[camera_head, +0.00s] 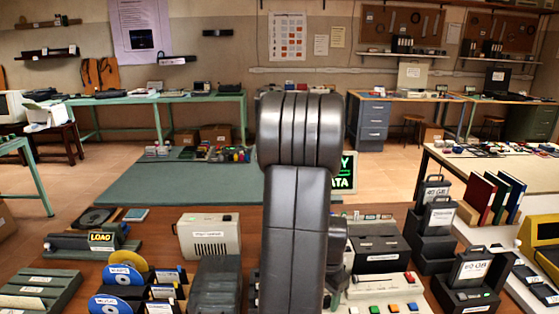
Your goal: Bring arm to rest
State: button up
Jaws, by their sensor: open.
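My arm stands upright in the middle of the head camera view, its dark grey links rising from the bottom edge to a rounded joint near the centre. A smaller dark part of the arm shows at the right side of the lower link. The fingers of my gripper do not show; the arm hides what is behind it.
A brown table (262,223) in front holds a beige box (209,236), blue discs (122,274), a button panel (385,305) and black 40 GB cases (437,216). A white table (440,161) with binders (481,196) stands right. Open floor (388,163) lies behind.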

jog(key=m, duration=0.2)
jog(key=shift+m+p, duration=0.35)
jog(key=shift+m, duration=0.05)
jog(key=shift+r, duration=0.65)
